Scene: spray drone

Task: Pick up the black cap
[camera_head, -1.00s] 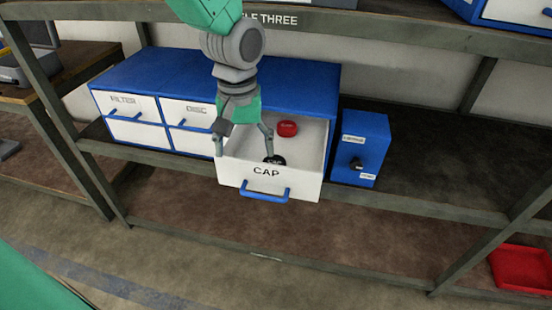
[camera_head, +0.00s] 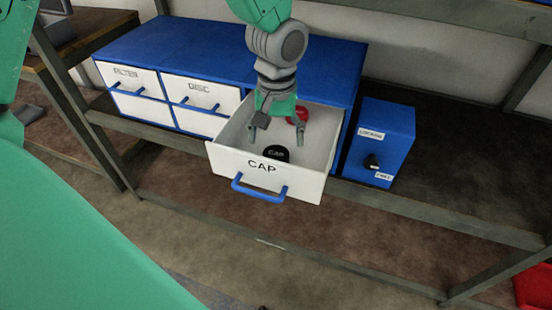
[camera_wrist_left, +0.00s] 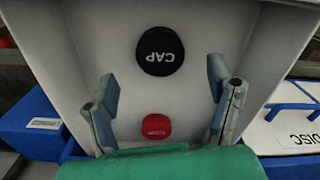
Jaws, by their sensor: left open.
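The black cap (camera_head: 276,153), a round disc marked CAP, lies in the open white drawer (camera_head: 300,182) labelled CAP, near its front panel. In the left wrist view the black cap (camera_wrist_left: 160,50) is near the top centre, beyond the fingertips. My left gripper (camera_head: 277,134) is open and empty, pointing down over the drawer, behind the black cap in the head view. In the left wrist view its two fingers (camera_wrist_left: 162,82) are spread, with no contact visible on the black cap. My right gripper is not in view.
A red cap (camera_head: 301,115) lies further back in the drawer, partly behind my left gripper. The drawer walls surround both caps. A blue box (camera_head: 385,130) with a black knob stands right of the drawer. Closed drawers (camera_head: 200,92) are on the left. A shelf beam is above.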

